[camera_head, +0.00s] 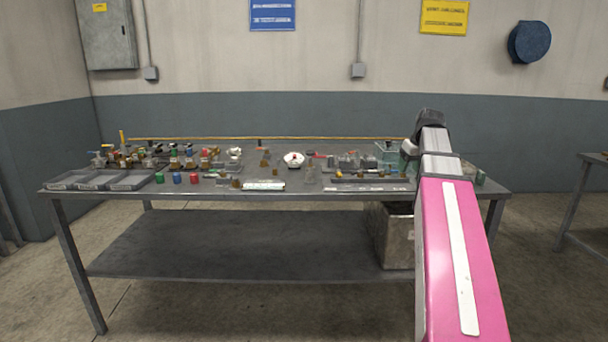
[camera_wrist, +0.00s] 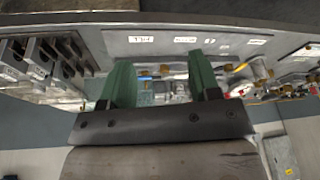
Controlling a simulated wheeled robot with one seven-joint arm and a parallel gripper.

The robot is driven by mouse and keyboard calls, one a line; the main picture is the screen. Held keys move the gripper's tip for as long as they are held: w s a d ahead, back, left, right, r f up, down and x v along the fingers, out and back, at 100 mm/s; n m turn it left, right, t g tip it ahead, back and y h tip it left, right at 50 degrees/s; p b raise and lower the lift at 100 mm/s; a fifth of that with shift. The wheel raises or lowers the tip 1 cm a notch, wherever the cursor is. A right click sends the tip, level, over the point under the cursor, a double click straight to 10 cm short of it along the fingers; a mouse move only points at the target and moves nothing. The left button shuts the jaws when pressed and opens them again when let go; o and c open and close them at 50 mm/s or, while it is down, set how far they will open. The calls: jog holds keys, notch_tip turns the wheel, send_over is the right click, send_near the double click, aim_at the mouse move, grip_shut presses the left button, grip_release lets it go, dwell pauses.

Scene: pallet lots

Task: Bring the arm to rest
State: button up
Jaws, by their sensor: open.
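My arm reaches forward in the head view as a pink and silver link (camera_head: 460,255), and its far end is over the right part of the workbench. In the wrist view my gripper (camera_wrist: 162,85) shows two green fingers set well apart. Small items on the bench show between and beyond the fingers, but nothing is clearly held. In the head view the gripper is mostly hidden behind the arm's dark end.
The grey workbench (camera_head: 300,188) carries many small bottles and parts, with shallow trays (camera_head: 88,180) at the left. A metal bin (camera_head: 392,240) stands on its lower shelf. Another table (camera_head: 590,205) is at the right edge. The floor in front is clear.

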jog(key=s+a+f+m+g, duration=0.1)
jog(key=s+a+f, duration=0.15)
jog(key=f, duration=0.45)
jog(key=s+a+f, duration=0.1)
jog(key=a+f, duration=0.2)
jog(key=f, duration=0.5)
jog(key=s+a+f+m+g, duration=0.1)
jog(key=a+f, duration=0.2)
jog(key=f, duration=0.4)
jog(key=s+a+f, duration=0.3)
jog(key=s+f, duration=0.1)
jog(key=f, duration=0.2)
jog(key=s+a+f+m+g+h, duration=0.1)
jog(key=s+a+f, duration=0.2)
jog(key=s+f, duration=0.2)
jog(key=s+a+f, duration=0.3)
jog(key=s+f, duration=0.1)
jog(key=f, duration=0.4)
jog(key=shift+s+f+h, duration=0.15)
jog(key=shift+f+h, duration=0.05)
jog(key=shift+h, duration=0.1)
